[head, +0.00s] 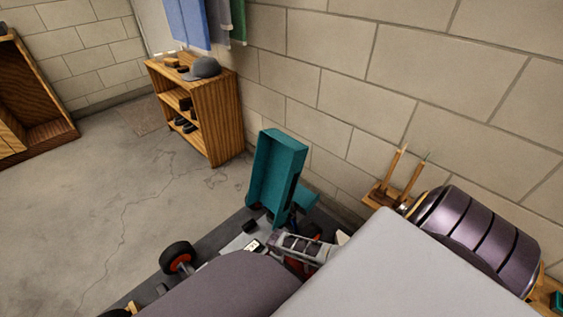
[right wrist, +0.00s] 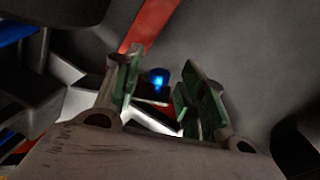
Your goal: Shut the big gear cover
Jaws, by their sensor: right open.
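A teal hollow cover (head: 275,172), which looks like the big gear cover, stands raised and tilted open above the racecar chassis (head: 232,240) in the head view. A smaller teal part shows beside its lower right edge. My right gripper (head: 280,241) is low over the chassis, just below the cover and seemingly apart from it. In the right wrist view, its green-padded fingers (right wrist: 158,92) are spread, with nothing held between them. A small blue part (right wrist: 157,77) shows beyond the fingers. The cover is not clearly seen in that view. My left gripper is not in view.
A black wheel with a red hub (head: 178,257) is at the chassis's left. A wooden shelf (head: 225,130) with a grey cap stands by the brick wall. A wooden rack (head: 381,195) is right of the cover. My arm hides much of the foreground.

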